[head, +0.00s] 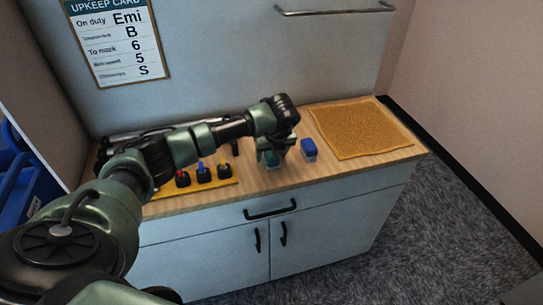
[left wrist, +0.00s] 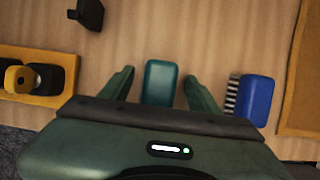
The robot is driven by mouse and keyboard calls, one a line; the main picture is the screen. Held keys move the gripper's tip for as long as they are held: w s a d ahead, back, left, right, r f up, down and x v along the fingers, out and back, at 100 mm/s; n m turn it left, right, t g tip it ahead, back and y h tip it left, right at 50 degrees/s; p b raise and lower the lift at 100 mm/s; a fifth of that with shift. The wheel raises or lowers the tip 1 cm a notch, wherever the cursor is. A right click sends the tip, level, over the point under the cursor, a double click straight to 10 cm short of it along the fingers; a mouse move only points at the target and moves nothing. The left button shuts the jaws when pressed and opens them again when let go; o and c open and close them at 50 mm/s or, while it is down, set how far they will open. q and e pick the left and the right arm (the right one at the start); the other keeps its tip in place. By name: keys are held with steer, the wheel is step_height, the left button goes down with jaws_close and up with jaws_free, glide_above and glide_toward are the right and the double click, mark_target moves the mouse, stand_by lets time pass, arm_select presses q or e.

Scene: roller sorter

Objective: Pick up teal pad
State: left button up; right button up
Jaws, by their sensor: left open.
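The teal pad (left wrist: 160,83) lies on the wooden counter, between the two open fingers of my left gripper (left wrist: 160,85) in the left wrist view. A gap shows on both sides of the pad, so the fingers look apart from it. In the head view my left gripper (head: 276,157) points down over the counter, and the pad is mostly hidden behind it. My right gripper is not in view.
A blue brush (head: 309,149) with white bristles stands close to the right of my left gripper. A yellow holder (head: 221,182) with several dark knobs is to the left. A cork mat (head: 358,128) covers the counter's right end. A card (head: 119,40) hangs on the wall.

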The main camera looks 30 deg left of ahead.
arm_select(q)
jaws_close()
step_height(320, 180, up, 20)
steer(key=b, duration=0.4)
stand_by(0.4)
